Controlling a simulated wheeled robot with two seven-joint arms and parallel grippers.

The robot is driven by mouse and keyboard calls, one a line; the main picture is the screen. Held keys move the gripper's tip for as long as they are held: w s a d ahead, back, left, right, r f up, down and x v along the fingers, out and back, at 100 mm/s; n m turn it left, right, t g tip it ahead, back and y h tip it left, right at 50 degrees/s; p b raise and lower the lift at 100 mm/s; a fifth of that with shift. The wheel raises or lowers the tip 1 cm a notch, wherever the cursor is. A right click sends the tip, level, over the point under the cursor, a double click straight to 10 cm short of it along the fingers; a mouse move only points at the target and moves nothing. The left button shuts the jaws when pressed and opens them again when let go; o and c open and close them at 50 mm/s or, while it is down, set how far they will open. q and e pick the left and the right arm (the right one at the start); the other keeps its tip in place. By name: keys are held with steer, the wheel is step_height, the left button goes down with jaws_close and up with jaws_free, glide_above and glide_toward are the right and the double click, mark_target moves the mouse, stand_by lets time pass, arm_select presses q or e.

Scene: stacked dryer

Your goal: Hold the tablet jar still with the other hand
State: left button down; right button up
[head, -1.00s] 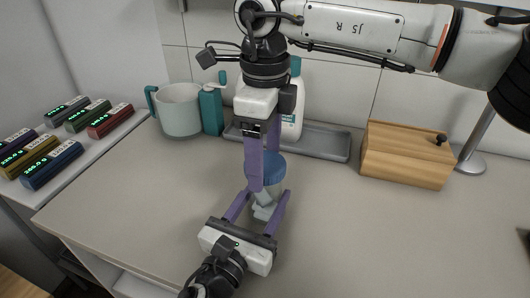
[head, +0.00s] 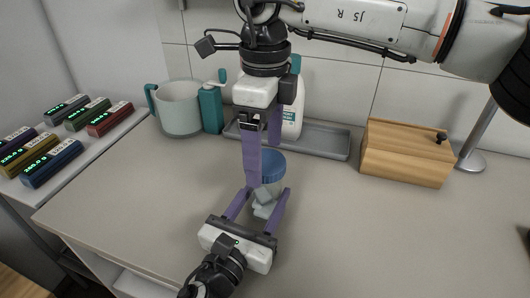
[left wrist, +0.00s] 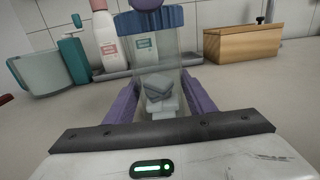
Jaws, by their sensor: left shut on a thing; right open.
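The tablet jar (head: 272,182) stands upright on the counter, a clear body with a blue lid (head: 273,164). Grey tablet-like pieces show through its wall in the left wrist view (left wrist: 160,88). My left gripper (head: 262,194) comes in from the front, low down. Its purple fingers are on either side of the jar body, shut on it. My right gripper (head: 262,165) points down from above, open, with one finger in front of the lid and hiding part of it. A purple fingertip also shows at the lid's top in the left wrist view.
A grey tray (head: 325,143) with a white bottle (head: 293,115) lies behind the jar. A pale mug (head: 180,108) and teal dispenser (head: 210,110) stand back left, a wooden box (head: 408,152) back right. The counter right of the jar is clear.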

step_height(320, 180, up, 11)
stand_by(0.3)
steer(key=shift+f, duration=0.1)
arm_select(q)
steer(key=c, duration=0.7)
jaws_free()
steer(key=shift+c, duration=0.2)
steer(key=b+v, duration=0.1)
steer(key=v, duration=0.8)
steer(key=shift+s+a+f, duration=0.1)
steer(key=shift+s+a, duration=0.05)
steer(key=shift+s, duration=0.2)
steer(key=shift+s+a, duration=0.15)
steer(key=shift+s, duration=0.1)
arm_select(e)
steer(key=shift+f, duration=0.6)
